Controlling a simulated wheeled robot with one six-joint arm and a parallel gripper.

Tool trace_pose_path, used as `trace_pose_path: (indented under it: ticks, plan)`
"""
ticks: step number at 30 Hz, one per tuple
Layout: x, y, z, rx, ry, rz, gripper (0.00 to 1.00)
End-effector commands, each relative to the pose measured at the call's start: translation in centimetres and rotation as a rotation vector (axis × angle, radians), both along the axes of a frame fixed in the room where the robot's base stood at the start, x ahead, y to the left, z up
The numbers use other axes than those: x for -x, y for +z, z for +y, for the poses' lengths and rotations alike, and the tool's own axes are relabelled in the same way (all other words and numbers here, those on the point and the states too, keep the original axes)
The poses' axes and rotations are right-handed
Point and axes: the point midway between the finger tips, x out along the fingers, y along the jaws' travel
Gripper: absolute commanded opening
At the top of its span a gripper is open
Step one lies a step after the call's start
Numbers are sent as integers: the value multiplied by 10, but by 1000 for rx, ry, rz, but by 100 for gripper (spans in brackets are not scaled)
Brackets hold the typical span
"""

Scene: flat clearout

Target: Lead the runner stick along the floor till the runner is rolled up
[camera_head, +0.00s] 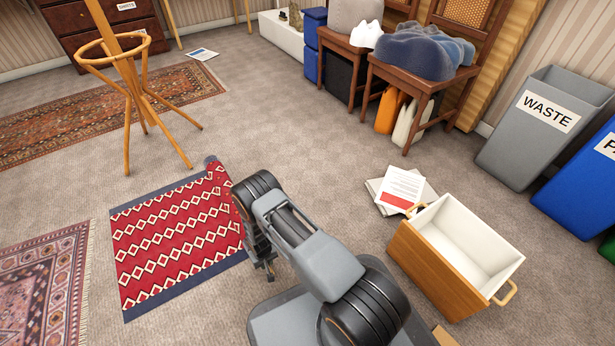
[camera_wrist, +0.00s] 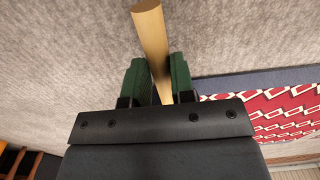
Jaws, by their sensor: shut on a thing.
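The runner (camera_head: 178,238) is red with white diamond rows and dark blue borders. It lies mostly flat on the carpet, left of my arm. At its right end a rolled part (camera_head: 218,174) shows, partly hidden behind my arm. The runner also shows at the right of the wrist view (camera_wrist: 285,108). The runner stick (camera_wrist: 150,30) is a pale round wooden rod. My gripper (camera_wrist: 158,80) has its green-padded fingers shut on the stick, one on each side. In the head view my gripper is mostly hidden by my arm beside the runner's right end.
A wooden coat stand (camera_head: 130,85) stands behind the runner. A patterned rug (camera_head: 45,285) lies left of it, and a long rug (camera_head: 110,112) lies behind. An open drawer box (camera_head: 440,262) and papers (camera_head: 400,190) are on the right. Bare carpet (camera_head: 290,140) lies between.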

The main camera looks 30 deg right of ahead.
Motion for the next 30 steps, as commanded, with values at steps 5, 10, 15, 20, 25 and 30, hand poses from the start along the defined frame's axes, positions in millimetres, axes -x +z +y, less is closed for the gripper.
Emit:
trace_pose_path:
  ticks: [5,10,15,20,25,30]
  plan:
    - [1,1,19,-1,3,-4,0]
    - [2,0,33,-1,2,-4,0]
    - [3,0,40,-1,1,-4,0]
    - [3,1,41,-1,0,-4,0]
    - [3,1,41,-1,0,-4,0]
    - [4,0,48,-1,2,-4,0]
